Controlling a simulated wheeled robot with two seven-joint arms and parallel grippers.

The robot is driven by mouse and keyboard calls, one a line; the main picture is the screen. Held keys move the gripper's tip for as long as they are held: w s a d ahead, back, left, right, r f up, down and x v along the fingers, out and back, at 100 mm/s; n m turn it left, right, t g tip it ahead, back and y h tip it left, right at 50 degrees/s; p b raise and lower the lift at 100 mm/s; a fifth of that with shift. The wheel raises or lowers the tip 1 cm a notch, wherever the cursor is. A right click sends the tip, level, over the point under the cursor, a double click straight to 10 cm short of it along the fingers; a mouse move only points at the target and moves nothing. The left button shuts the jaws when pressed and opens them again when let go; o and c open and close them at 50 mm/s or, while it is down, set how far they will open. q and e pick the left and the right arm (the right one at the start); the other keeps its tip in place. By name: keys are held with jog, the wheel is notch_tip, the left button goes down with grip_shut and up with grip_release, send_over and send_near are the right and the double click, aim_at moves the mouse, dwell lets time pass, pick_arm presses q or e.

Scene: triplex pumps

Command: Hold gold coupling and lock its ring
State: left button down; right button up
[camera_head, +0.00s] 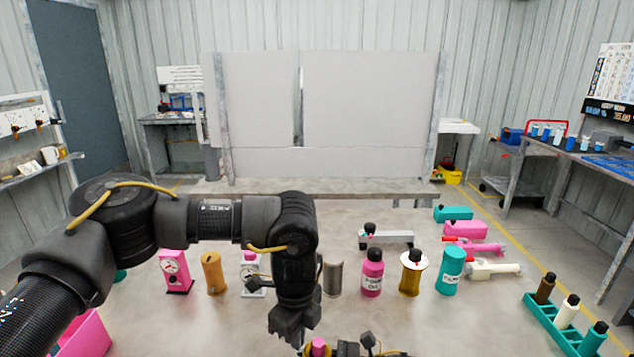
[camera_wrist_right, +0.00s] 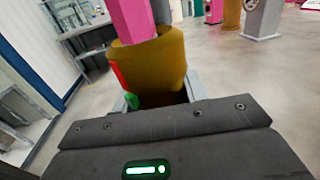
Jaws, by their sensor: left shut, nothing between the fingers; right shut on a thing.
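The gold coupling (camera_wrist_right: 160,62) is a short gold cylinder in the right wrist view, with a pink square bar (camera_wrist_right: 132,18) standing in its top. Red and green marks show on its left side. My right gripper (camera_wrist_right: 163,100) is shut on it, its grey fingers at either side. In the head view only a small gold and pink top (camera_head: 318,347) shows at the bottom edge. My left gripper (camera_head: 292,328) points down, shut and empty, just left of and above that top. I cannot tell whether it touches. A separate ring cannot be made out.
On the table behind stand a pink gauge block (camera_head: 175,272), a gold cylinder (camera_head: 212,272), a pink bottle (camera_head: 372,272), a gold flanged piece (camera_head: 411,272) and a teal can (camera_head: 451,271). A teal rack (camera_head: 562,325) with bottles is at right. A pink bin (camera_head: 82,335) is at lower left.

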pick_arm(q)
notch_tip(320, 180, up, 5)
jog(key=shift+r, duration=0.15)
dwell(0.3)
pick_arm(e)
jog(key=o, duration=1.3)
jog(key=d, duration=0.4)
jog(key=s+d, duration=0.1)
jog(key=d, duration=0.7)
jog(key=shift+s, duration=0.3)
